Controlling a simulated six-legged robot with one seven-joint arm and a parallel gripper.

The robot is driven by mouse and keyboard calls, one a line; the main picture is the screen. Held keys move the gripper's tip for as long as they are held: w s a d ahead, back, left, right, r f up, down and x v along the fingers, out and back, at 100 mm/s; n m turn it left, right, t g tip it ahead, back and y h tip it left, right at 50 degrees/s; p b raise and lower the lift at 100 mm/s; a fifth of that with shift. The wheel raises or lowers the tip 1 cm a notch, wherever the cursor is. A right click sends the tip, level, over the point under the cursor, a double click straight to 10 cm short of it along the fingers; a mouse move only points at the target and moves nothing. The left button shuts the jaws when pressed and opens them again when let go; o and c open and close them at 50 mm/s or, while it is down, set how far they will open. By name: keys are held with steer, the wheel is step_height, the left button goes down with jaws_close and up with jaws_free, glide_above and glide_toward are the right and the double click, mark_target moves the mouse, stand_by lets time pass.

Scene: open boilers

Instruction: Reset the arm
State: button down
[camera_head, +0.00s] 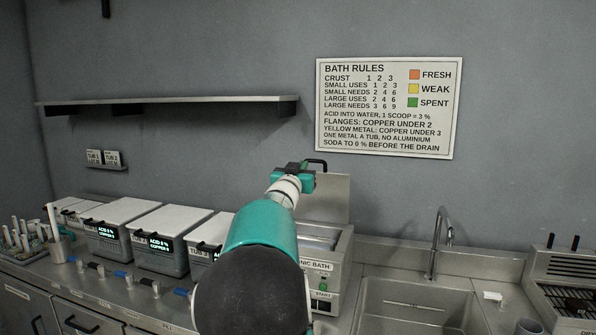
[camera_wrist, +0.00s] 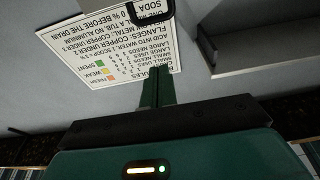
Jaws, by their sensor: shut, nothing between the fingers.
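My teal and black arm rises in the middle of the head view, in front of the ultrasonic bath. My gripper (camera_head: 296,171) is at its far end, raised above the bath near the wall. In the wrist view my gripper's teal fingers (camera_wrist: 157,86) are together with nothing between them. The wrist view is upside down and looks toward the wall sign.
Lidded tubs (camera_head: 161,237) line the counter at left. The bath (camera_head: 334,271) with its raised lid is behind my arm. A sink (camera_head: 415,305) with a tap (camera_head: 437,243) is at right. A wall shelf (camera_head: 170,100) and the rules sign (camera_head: 387,108) are above.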

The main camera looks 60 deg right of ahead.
steer(key=shift+s+a+r, duration=0.1)
steer(key=shift+s+a, duration=0.1)
steer(key=shift+a, duration=0.55)
steer(key=shift+s+a+r, duration=0.1)
steer(key=shift+s+a, duration=0.05)
steer(key=shift+a, duration=0.55)
steer(key=shift+w+a+f, duration=0.1)
